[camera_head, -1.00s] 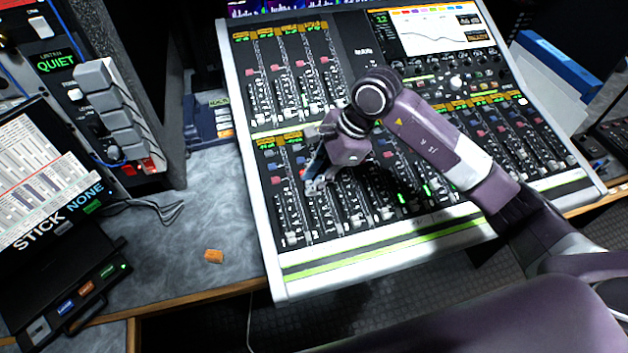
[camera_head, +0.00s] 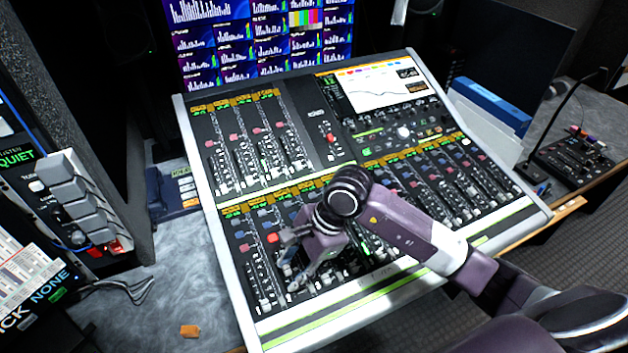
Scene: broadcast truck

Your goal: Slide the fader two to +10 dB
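The mixing console (camera_head: 205,190) fills the middle of the view, with an upper-left bank and a long lower bank of faders. The lower bank's leftmost faders (camera_head: 265,303) show just left of my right gripper. My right gripper (camera_head: 288,274) points down over the left part of this lower bank, close to the second and third strips. Its fingers are small and dark against the faders, so I cannot tell whether they are open or touch a cap. The gripper and wrist hide part of the strips beneath. My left gripper is not in view.
A meter screen (camera_head: 262,40) stands behind the console, and a display (camera_head: 375,87) is set in its top. An intercom panel (camera_head: 75,200) is at the left. A small control box (camera_head: 575,155) sits at right.

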